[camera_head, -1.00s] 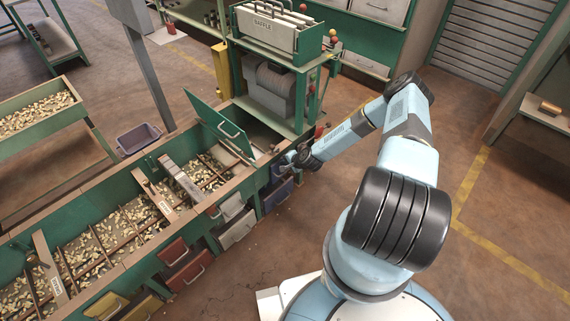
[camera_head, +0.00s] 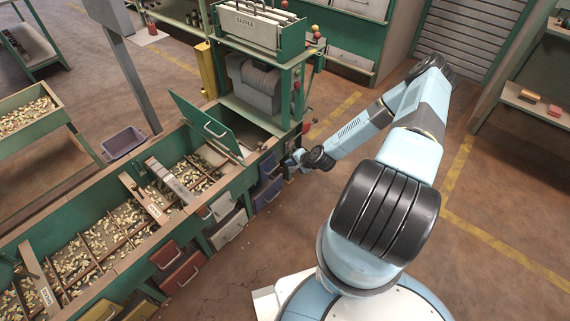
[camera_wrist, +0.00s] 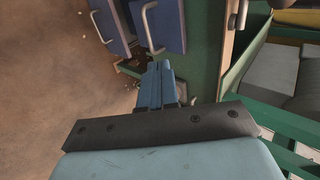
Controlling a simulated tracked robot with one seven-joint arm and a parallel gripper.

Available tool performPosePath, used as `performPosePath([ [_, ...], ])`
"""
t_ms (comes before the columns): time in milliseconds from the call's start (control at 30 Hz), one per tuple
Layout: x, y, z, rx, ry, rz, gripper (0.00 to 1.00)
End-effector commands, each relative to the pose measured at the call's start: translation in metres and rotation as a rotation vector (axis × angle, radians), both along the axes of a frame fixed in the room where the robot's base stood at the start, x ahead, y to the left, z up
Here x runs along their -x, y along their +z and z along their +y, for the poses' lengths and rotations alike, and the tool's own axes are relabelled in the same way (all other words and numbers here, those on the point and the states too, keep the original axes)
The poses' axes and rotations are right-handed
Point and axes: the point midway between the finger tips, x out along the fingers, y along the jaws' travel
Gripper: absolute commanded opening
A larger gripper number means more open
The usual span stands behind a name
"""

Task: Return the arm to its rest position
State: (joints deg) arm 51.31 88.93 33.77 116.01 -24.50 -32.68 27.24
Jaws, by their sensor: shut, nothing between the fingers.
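My gripper (camera_head: 290,163) is at the end of my light blue arm, beside the right end of the long green hopper bench in the head view. In the wrist view my gripper (camera_wrist: 156,72) shows its blue fingers together with nothing between them. Past the fingers are blue drawers (camera_wrist: 160,26) with metal handles and a green post. My gripper appears apart from the drawer handles. My arm reaches out from my base and bends at the elbow.
The green bench holds nut hoppers (camera_head: 85,240), with a raised green lid (camera_head: 205,122) near its right end. A green rack (camera_head: 290,85) stands behind my gripper. A purple bin (camera_head: 124,143) is at the left. Open floor (camera_head: 480,215) lies to the right.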

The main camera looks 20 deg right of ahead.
Motion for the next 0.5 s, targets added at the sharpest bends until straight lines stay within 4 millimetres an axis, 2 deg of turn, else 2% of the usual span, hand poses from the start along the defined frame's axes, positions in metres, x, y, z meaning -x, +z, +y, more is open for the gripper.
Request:
performPosePath([
  [367, 0.004, 0.007, -0.003, 0.007, 0.010, 0.002, 0.00],
  [500, 0.001, 0.019, -0.009, 0.047, 0.055, 0.008, 0.00],
])
